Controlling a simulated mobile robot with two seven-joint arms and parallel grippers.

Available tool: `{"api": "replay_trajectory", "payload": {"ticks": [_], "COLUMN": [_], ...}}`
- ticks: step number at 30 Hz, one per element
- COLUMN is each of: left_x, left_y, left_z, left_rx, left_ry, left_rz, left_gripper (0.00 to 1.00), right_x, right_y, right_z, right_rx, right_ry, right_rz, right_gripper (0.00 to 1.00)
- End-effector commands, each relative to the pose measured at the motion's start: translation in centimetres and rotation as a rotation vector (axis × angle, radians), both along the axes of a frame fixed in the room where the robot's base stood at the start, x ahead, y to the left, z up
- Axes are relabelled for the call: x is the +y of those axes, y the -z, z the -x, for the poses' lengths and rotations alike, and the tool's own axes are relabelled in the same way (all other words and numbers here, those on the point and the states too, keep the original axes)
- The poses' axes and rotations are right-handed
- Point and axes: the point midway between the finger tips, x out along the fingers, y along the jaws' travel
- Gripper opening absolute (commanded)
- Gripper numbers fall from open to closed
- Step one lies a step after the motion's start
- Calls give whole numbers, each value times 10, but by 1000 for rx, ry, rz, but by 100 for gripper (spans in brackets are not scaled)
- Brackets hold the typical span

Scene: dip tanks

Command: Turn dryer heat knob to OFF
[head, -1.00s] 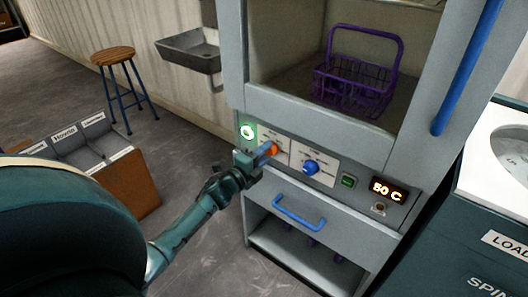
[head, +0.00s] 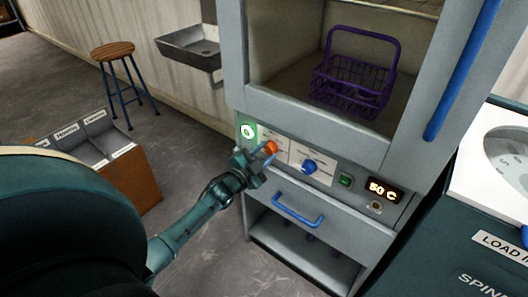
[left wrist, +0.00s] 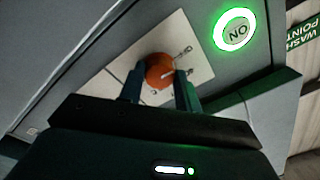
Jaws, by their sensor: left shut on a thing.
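The orange heat knob (head: 271,147) sits on a pale plate on the dryer's front panel, left of a blue knob (head: 309,166). My left gripper (head: 262,154) is at the orange knob, its two fingers shut on the knob's sides. The left wrist view shows the orange knob (left wrist: 159,70) between the fingertips (left wrist: 160,82), with a light pointer line on its face. The markings around it are too small to read. The dryer's display (head: 384,190) reads 50 C. My right gripper is not in view.
A green-lit ON button (head: 248,131) is left of the knob. A blue drawer handle (head: 298,210) juts out below the panel. A purple basket (head: 355,75) stands in the dryer chamber. A white-topped spinner (head: 500,165) stands at the right.

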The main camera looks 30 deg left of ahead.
Motion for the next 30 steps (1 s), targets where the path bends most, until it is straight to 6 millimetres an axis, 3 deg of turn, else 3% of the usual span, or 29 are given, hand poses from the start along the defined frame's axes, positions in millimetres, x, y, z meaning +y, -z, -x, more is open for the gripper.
{"api": "replay_trajectory", "payload": {"ticks": [21,22,30], "left_x": [0,0,0], "left_y": [0,0,0], "left_z": [0,0,0], "left_rx": [5,5,5], "left_ry": [0,0,0], "left_rz": [76,76,75], "left_gripper": [11,35,55], "right_x": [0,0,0], "right_y": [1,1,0], "right_z": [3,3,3], "right_rx": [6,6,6], "right_ry": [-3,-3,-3], "right_rz": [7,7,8], "right_gripper": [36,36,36]}}
